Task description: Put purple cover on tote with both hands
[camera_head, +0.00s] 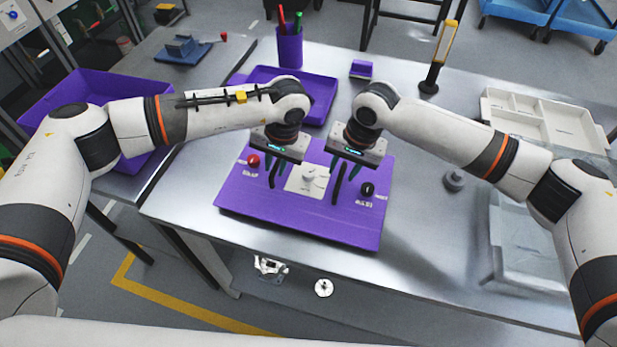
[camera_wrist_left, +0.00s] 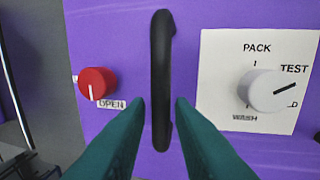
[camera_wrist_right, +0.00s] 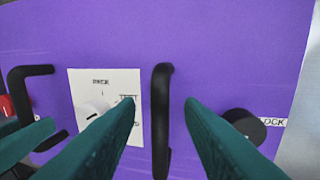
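The purple cover (camera_head: 325,222) lies flat on the metal table and carries two black handles, a red knob, a white dial and a black knob. My left gripper (camera_head: 275,175) is open, its green fingers on either side of the left handle (camera_wrist_left: 161,80). My right gripper (camera_head: 344,184) is open, its fingers on either side of the right handle (camera_wrist_right: 161,115). I cannot tell whether any finger touches a handle. The purple tote (camera_head: 95,90) is at the left, partly hidden by my left arm.
A purple tray (camera_head: 322,92) and a purple pen cup (camera_head: 290,48) stand behind the cover. A small purple block (camera_head: 361,68), a lamp (camera_head: 437,60) and a compartment tray (camera_head: 545,125) are further right. A grey knob-like piece (camera_head: 454,180) sits right of the cover.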

